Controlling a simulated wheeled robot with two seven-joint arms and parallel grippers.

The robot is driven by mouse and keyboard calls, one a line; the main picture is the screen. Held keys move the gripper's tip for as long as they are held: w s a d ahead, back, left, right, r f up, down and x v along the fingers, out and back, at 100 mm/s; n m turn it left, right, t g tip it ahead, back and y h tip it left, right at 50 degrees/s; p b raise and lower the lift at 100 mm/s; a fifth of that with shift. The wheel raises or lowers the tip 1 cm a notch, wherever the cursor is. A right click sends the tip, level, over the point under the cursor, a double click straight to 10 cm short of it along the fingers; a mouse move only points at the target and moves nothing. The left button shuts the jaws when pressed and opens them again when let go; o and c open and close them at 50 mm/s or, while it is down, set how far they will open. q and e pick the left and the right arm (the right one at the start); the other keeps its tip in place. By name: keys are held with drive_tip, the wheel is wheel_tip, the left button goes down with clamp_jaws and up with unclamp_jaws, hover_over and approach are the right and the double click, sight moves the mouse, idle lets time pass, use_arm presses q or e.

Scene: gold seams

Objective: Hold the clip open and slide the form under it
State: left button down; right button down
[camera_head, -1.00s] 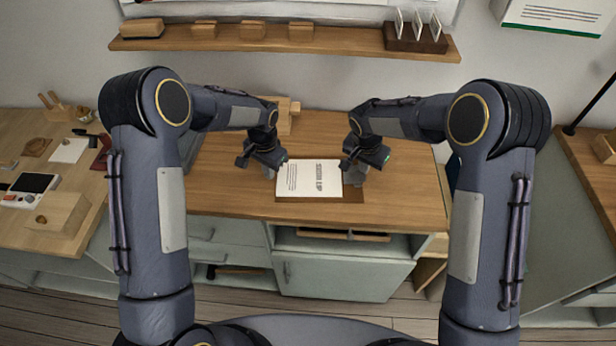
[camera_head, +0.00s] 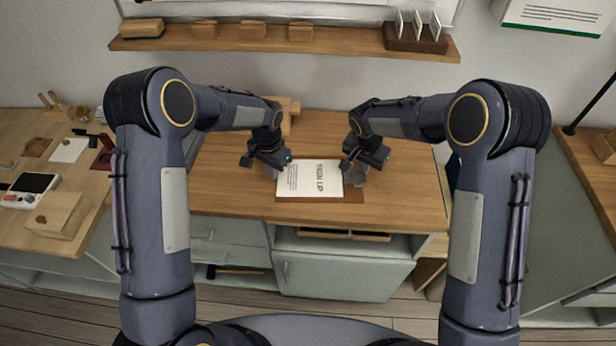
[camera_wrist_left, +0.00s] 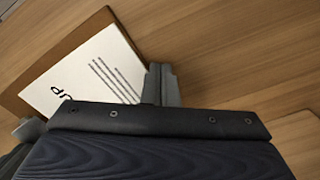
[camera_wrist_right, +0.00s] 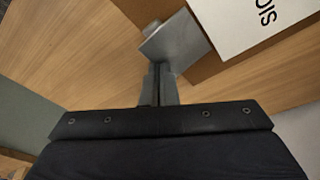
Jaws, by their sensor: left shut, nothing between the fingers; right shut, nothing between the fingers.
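The white form (camera_head: 308,184), printed "SIGN UP", lies flat on a brown clipboard (camera_head: 320,199) on the wooden counter. A grey metal clip (camera_wrist_right: 175,42) is at the board's right end. My right gripper (camera_wrist_right: 160,78) is shut, with its fingertips at the clip's grey plate; I cannot tell how far the clip is raised. My left gripper (camera_wrist_left: 162,78) is shut and empty, its tips at the form's left edge; whether they touch it is unclear. The form also shows in the left wrist view (camera_wrist_left: 85,72). The form's right edge is close to the clip; any overlap is unclear.
The counter (camera_head: 230,190) is clear on both sides of the board. A wooden block object (camera_head: 290,108) stands at the back. A wall shelf (camera_head: 340,42) with several blocks is above. A side table (camera_head: 20,150) with small items is at left.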

use_arm(q)
drive_tip(key=shift+d, duration=0.95)
idle(0.6)
drive_tip(key=shift+a+r, duration=0.1)
drive_tip(key=shift+r, duration=0.1)
drive_tip(key=shift+a+r, duration=0.1)
drive_tip(key=shift+r, duration=0.3)
wheel_tip(320, 180, up, 6)
idle(1.0)
